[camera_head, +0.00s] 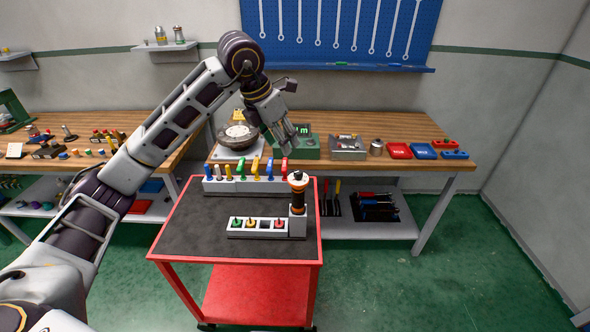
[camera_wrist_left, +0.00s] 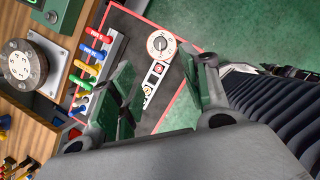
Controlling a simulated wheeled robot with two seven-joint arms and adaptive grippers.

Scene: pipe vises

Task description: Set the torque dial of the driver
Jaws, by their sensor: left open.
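The driver (camera_head: 298,193) stands upright in a grey holder at the right end of the cart top, with a black and orange body. Its round dial shows from above in the left wrist view as a white ring with a grey centre (camera_wrist_left: 160,44); the marks are too small to read. My left gripper (camera_head: 290,145) hangs above and behind the driver, apart from it. In the left wrist view its green-padded fingers (camera_wrist_left: 165,68) are spread and empty, and the dial lies beyond the gap between them. My right gripper is not in view.
The red cart (camera_head: 190,240) has a dark top. A grey block with coloured bits (camera_head: 256,226) adjoins the driver. A rack of coloured handles (camera_head: 240,187) stands behind. A wooden bench with a round dial device (camera_head: 238,135) and trays (camera_head: 398,150) lies beyond. The cart's front left is clear.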

